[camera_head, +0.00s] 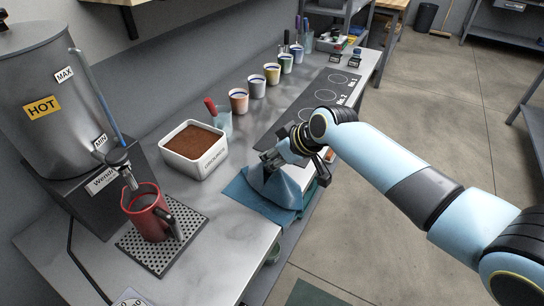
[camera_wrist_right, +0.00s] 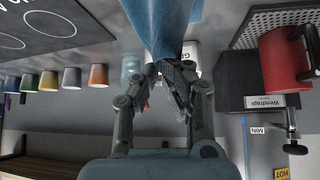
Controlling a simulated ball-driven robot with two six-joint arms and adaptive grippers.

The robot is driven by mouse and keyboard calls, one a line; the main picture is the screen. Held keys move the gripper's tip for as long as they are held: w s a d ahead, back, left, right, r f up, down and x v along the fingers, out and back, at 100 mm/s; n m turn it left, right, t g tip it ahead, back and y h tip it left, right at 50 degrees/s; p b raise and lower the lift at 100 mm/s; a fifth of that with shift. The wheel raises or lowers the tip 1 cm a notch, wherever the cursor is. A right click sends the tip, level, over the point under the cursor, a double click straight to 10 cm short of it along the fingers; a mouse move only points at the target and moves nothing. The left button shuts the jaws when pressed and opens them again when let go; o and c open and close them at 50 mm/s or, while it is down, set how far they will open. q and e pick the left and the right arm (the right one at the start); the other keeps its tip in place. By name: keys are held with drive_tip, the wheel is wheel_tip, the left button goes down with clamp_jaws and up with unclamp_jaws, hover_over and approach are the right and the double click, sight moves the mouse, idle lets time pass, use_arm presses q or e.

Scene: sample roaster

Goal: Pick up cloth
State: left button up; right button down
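The blue cloth (camera_head: 262,200) lies on the front edge of the steel counter, and part of it hangs over the edge. Its middle is drawn up into a peak at my right gripper (camera_head: 268,162). In the right wrist view, the blue cloth (camera_wrist_right: 163,25) runs up from between the fingertips of my right gripper (camera_wrist_right: 172,66), which is shut on it. The lower part of the cloth still appears to rest on the counter. My left gripper is in neither view.
A white container of brown grounds (camera_head: 194,150) stands just left of the cloth. A red pitcher (camera_head: 147,214) sits on a perforated drip tray (camera_head: 193,222) beneath the hot-water tank (camera_head: 40,95). Several cups (camera_head: 239,101) line the back, beside a black hob panel (camera_head: 300,105).

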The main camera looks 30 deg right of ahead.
wheel_tip(320, 180, up, 18)
drive_tip(key=p, duration=0.5)
